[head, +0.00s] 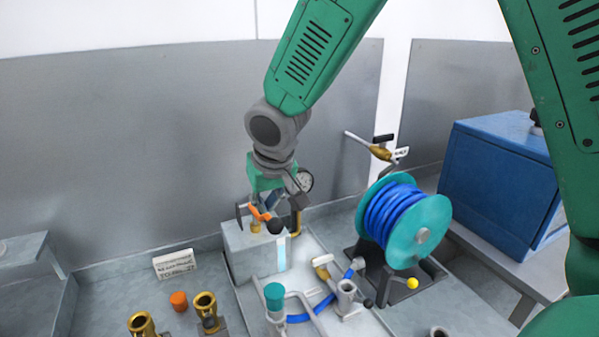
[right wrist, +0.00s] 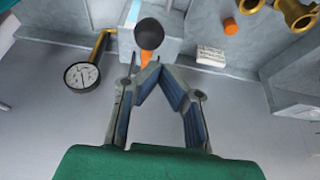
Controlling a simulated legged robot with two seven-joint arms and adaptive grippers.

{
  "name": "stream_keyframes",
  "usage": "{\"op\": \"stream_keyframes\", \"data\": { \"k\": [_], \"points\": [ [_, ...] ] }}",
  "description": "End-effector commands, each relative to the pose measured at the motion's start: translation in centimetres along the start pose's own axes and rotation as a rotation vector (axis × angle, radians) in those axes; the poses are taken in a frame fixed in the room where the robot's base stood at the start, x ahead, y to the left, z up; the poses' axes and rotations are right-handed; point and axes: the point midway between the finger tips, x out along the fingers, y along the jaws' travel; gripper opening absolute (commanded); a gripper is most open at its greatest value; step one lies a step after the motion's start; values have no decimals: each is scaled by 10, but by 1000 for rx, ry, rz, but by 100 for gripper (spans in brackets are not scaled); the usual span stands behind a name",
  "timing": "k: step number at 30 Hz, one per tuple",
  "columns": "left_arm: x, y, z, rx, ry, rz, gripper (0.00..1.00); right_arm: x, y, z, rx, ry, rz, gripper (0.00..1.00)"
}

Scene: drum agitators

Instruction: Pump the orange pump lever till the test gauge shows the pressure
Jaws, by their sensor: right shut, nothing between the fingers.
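The orange pump lever (head: 258,214) with its black ball knob (head: 276,226) sits over the grey pump block (head: 240,250). In the right wrist view the lever (right wrist: 146,58) and knob (right wrist: 149,33) lie just beyond my fingertips. My right gripper (head: 273,203) is shut and empty, its tips (right wrist: 147,72) close to the lever; whether they touch it I cannot tell. The round test gauge (head: 304,180) is partly hidden behind the gripper. Its white dial (right wrist: 82,77) shows whole in the right wrist view, too small to read. My left gripper is not in view.
A hose reel (head: 421,236) with blue hose stands right of the pump, and a blue box (head: 497,180) farther right. Brass fittings (head: 205,304), an orange cap (head: 179,301) and a sign (head: 174,264) are at front left. A grey wall (head: 120,140) stands behind.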

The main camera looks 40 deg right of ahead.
Motion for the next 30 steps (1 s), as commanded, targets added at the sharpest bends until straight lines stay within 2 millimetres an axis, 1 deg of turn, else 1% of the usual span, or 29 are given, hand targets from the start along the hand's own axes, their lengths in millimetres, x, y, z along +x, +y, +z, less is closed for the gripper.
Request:
{"op": "stream_keyframes", "data": {
  "k": [1, 26, 28, 30],
  "points": [
    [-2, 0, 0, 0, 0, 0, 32, -2, 0, -1, 0, 0, 0, 0],
    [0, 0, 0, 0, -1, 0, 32, -1, 0, -1, 0, 1, 0, 0],
    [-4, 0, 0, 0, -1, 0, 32, -6, 1, -4, 0, 1, -1, 0],
    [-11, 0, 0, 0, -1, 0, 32, -19, 4, -11, 1, 1, -5, 0]
  ]
}}
